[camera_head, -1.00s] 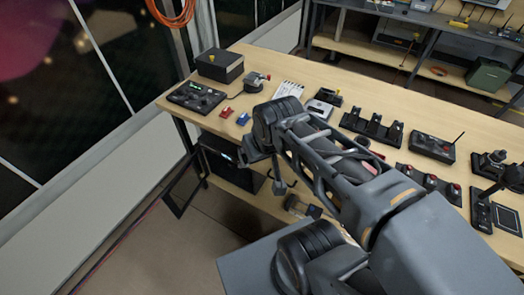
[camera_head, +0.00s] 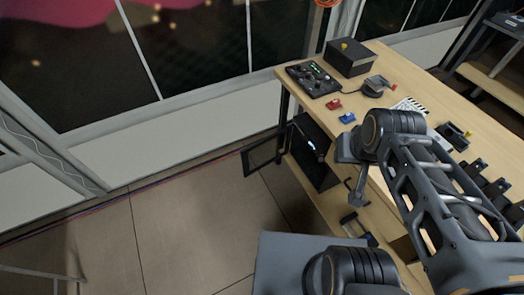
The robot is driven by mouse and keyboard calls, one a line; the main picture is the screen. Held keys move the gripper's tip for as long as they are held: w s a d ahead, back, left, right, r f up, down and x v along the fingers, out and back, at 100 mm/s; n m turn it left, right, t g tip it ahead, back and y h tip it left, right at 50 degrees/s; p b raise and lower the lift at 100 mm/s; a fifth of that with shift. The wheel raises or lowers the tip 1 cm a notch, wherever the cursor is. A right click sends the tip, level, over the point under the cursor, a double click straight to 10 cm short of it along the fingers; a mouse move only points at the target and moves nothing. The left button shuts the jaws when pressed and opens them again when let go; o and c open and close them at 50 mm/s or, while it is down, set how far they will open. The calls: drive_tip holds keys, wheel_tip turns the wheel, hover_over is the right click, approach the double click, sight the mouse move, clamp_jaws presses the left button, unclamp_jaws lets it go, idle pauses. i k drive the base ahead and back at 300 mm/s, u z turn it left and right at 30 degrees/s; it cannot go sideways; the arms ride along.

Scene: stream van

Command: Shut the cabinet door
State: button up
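The black cabinet (camera_head: 322,172) stands on the lower shelf under the left end of the wooden table. Its door (camera_head: 264,155), a dark frame with a see-through pane, hangs open and points left, out past the table's end. My gripper (camera_head: 356,192) hangs at the end of my arm, in front of and to the right of the cabinet, apart from the door. The fingers are small and dark here, and I cannot tell whether they are open or shut. My arm hides part of the shelf and table edge.
The table (camera_head: 432,85) carries a black box (camera_head: 350,57), a control panel (camera_head: 313,78), a red block (camera_head: 333,104) and a blue block (camera_head: 347,118). A small device (camera_head: 358,226) sits on the lower shelf. The floor (camera_head: 185,220) left of the door is clear.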

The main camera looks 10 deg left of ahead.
sight(244, 154)
drive_tip(key=u, duration=1.95)
drive_tip(key=i, duration=3)
drive_tip(key=z, duration=3.8)
drive_tip(key=i, duration=0.5)
drive_tip(key=z, duration=0.5)
drive_tip(key=k, duration=0.25)
drive_tip(key=u, duration=1)
